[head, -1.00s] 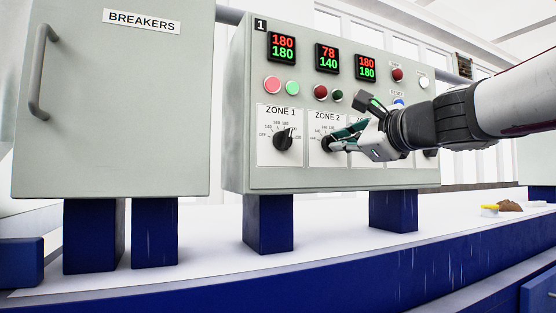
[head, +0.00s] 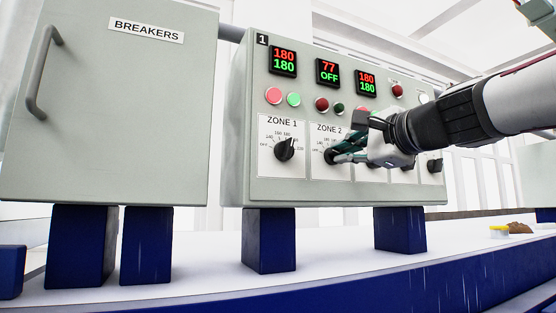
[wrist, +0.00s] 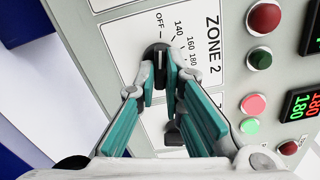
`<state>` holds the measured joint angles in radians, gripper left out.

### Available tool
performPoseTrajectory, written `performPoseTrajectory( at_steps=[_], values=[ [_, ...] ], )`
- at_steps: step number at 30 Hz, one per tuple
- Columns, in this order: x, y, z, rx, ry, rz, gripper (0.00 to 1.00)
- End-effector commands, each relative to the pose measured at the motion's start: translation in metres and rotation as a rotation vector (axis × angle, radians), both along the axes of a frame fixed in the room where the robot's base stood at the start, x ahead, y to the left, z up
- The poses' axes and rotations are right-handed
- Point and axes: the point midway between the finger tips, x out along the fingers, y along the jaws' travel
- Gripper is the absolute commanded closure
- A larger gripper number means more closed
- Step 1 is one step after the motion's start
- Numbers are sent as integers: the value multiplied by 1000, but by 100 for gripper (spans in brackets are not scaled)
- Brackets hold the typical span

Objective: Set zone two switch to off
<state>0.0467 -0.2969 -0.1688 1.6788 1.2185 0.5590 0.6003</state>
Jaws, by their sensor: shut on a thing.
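The zone 2 switch is a black rotary knob (wrist: 158,58) on a white plate labelled ZONE 2 (head: 330,129). My gripper (head: 337,158) is shut on this knob; in the wrist view its teal-padded fingers (wrist: 160,82) close on both sides of it. The fingers hide part of the knob and some of the dial marks. In the wrist view the OFF mark lies just beyond the knob, with 140, 160 and 180 to its right. The display above zone 2 (head: 328,72) reads 77 in red and OFF in green.
The zone 1 knob (head: 285,149) is close on the left. Displays reading 180 over 180 flank the zone 2 display. Round red and green buttons sit above the dials. A BREAKERS cabinet (head: 110,110) stands at the left. A yellow-topped item (head: 499,232) lies on the bench.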

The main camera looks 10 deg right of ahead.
Motion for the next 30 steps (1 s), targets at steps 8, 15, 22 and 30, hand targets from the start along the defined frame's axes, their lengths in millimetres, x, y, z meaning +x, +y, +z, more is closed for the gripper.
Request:
performPoseTrajectory(
  at_steps=[8, 15, 22, 30],
  values=[
    [0, 1, -1, -5, 1, 3, 86],
    [0, 1, -1, -2, 1, 1, 71],
    [-5, -1, 0, -1, 0, 0, 71],
    [-49, -16, 1, -2, -4, -1, 71]
  ],
)
